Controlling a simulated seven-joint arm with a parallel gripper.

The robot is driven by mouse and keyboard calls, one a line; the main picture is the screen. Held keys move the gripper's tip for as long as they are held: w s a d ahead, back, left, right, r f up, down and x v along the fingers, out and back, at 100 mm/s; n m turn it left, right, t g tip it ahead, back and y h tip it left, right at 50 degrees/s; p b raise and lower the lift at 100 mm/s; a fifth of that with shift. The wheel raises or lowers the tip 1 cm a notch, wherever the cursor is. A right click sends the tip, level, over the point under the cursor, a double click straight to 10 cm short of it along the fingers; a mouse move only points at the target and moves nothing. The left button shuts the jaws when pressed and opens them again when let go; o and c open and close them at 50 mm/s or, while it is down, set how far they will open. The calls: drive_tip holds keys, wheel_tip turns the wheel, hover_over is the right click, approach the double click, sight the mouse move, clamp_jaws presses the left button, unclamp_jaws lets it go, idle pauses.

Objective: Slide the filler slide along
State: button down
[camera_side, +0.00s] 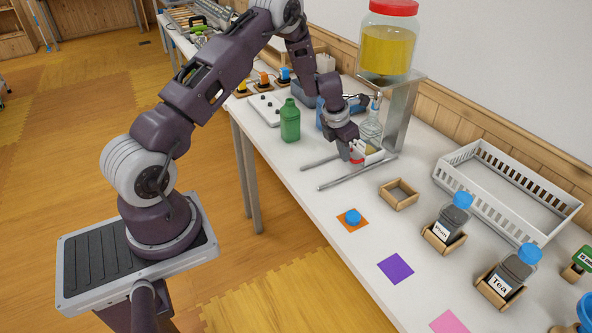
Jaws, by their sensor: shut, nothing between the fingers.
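The filler slide shows as two grey rails (357,172) on the white table, in front of the metal stand. A small light-coloured part (373,149) sits between the rails, partly hidden by my gripper. A red piece (357,156) shows right at the fingertips; I cannot tell whether they touch it. My gripper (351,155) points down over the rails, shut and empty. Behind it a clear bottle (370,128) stands below the large jar of yellow liquid (386,50), which has a red lid and rests on the stand (399,115).
A green bottle (290,122) stands left of the rails. To the right are an empty wooden holder (399,194), a blue cap on an orange square (352,218), labelled jars in wooden holders (452,224) and a white crate (507,190). The table's front edge around the purple square (396,268) is clear.

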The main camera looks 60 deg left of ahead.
drive_tip(key=shift+w, duration=0.4)
drive_tip(key=shift+w+r, duration=0.1)
drive_tip(key=shift+w, duration=0.05)
drive_tip(key=s, duration=0.1)
drive_tip(key=s+r, duration=0.1)
drive_tip(key=s, duration=0.2)
drive_tip(key=shift+s+r, duration=0.35)
drive_tip(key=shift+s, duration=0.05)
drive_tip(key=v, duration=0.9)
drive_tip(key=s+d+r+m+t+h, duration=0.1)
drive_tip(key=s+d+r+m, duration=0.3)
drive_tip(key=d+r+m, duration=0.35)
drive_tip(key=s+d+r+m+h, duration=0.1)
drive_tip(key=s+d+r+m, duration=0.3)
drive_tip(key=d+r+m, duration=0.4)
drive_tip(key=s+d+r+m+y, duration=0.1)
drive_tip(key=s+d+r+m, duration=0.1)
drive_tip(key=s+m, duration=0.8)
drive_tip(key=s+d+r+m+t, duration=0.1)
drive_tip(key=s+r+m, duration=0.1)
drive_tip(key=s+m, duration=0.9)
drive_tip(key=shift+d+y, duration=0.35)
drive_tip(key=shift+y, duration=0.05)
